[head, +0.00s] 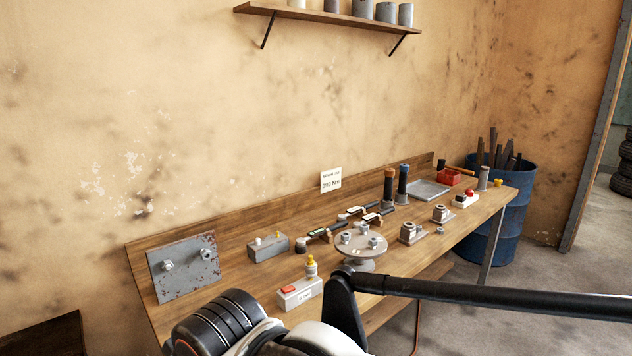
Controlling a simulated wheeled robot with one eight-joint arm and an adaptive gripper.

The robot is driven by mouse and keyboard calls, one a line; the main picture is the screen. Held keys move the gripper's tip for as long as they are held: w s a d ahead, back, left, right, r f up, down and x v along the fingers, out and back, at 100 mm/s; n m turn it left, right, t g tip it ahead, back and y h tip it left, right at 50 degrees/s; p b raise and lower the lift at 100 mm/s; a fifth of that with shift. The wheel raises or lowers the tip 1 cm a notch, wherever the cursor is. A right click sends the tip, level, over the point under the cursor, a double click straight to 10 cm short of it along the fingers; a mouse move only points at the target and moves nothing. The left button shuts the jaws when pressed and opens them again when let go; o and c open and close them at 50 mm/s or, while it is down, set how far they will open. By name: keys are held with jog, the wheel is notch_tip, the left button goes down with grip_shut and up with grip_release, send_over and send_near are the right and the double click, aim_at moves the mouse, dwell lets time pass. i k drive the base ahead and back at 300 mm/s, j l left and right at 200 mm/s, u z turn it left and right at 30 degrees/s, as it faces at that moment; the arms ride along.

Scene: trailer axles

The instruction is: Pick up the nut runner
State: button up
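Several dark elongated tools with pale or green displays lie on the wooden workbench (225,262). One tool with a green display (318,232) lies left of the hub. Another tool (372,217) lies behind the hub, and a third tool (350,212) lies just beyond it. They are small here, and I cannot tell for sure which is the nut runner. A grey round hub (361,243) with studs and nuts stands on the bench in front of them. My arm crosses the lower part of the head view. My gripper's fingertips are not in view.
A rusty plate (183,267) stands at the bench's left end. A white box with a red button (300,293) sits near the front edge. A blue barrel (515,215) is beyond.

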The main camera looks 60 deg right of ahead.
aim_at(404, 168)
jog(key=z, duration=2.35)
jog(key=i+u, duration=0.15)
jog(key=i, duration=0.3)
jog(key=i+l+u, duration=0.15)
jog(key=i, duration=0.3)
jog(key=i+l+u, duration=0.15)
jog(key=i, duration=0.3)
